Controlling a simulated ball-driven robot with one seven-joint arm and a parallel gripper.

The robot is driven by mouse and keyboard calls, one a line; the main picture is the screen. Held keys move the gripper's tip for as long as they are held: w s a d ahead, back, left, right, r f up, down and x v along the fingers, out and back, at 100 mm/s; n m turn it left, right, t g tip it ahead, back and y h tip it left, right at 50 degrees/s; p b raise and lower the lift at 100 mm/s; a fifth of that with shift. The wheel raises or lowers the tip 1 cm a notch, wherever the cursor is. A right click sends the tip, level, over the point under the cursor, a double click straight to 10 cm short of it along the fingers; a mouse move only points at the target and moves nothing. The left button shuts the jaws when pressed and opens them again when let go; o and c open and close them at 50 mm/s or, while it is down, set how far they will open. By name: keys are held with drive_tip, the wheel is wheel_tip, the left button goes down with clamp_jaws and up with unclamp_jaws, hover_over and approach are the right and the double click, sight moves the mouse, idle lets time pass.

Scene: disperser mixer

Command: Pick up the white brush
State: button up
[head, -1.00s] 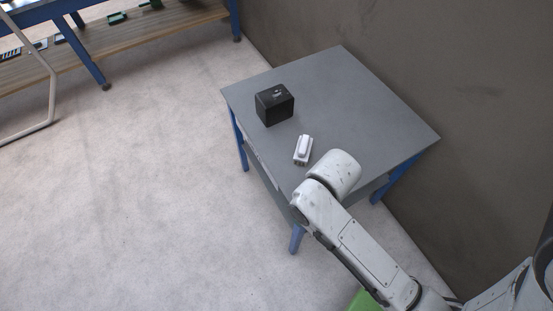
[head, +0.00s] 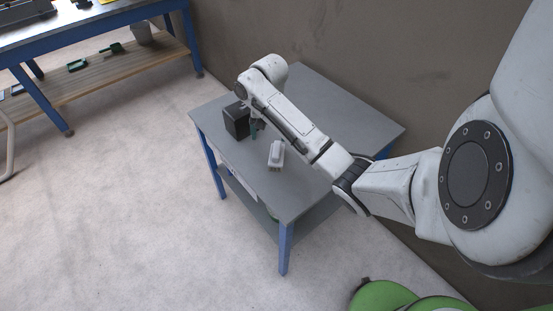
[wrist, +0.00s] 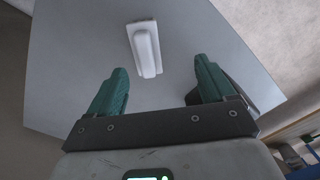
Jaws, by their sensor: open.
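The white brush (head: 276,155) lies on the grey table (head: 310,95), a little in from its front left edge. In the wrist view the brush (wrist: 146,48) shows beyond and between the fingertips, apart from them. My gripper (wrist: 158,78) is open and empty, with two green fingers apart. In the head view my gripper (head: 254,128) is partly hidden by my arm; it is above the table beside the black box, up and left of the brush.
A black box (head: 236,121) stands on the table, left of the brush and close to my gripper. A wall (head: 370,50) runs behind the table. A blue-framed workbench (head: 100,55) with a wooden lower shelf stands at the upper left. The floor between is clear.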

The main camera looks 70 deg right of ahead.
sight(277, 148)
drive_tip(key=shift+s+d+f+m, duration=0.2)
drive_tip(key=shift+s+d, duration=0.25)
drive_tip(key=shift+d, duration=0.1)
drive_tip(key=shift+s+d+f+m, duration=0.15)
drive_tip(key=shift+s+d+m, duration=0.05)
drive_tip(key=shift+s+d, duration=0.3)
wheel_tip(277, 148, down, 4)
drive_tip(key=shift+f, duration=3.05)
drive_tip(key=shift+a, duration=0.1)
drive_tip(key=c, duration=1.3)
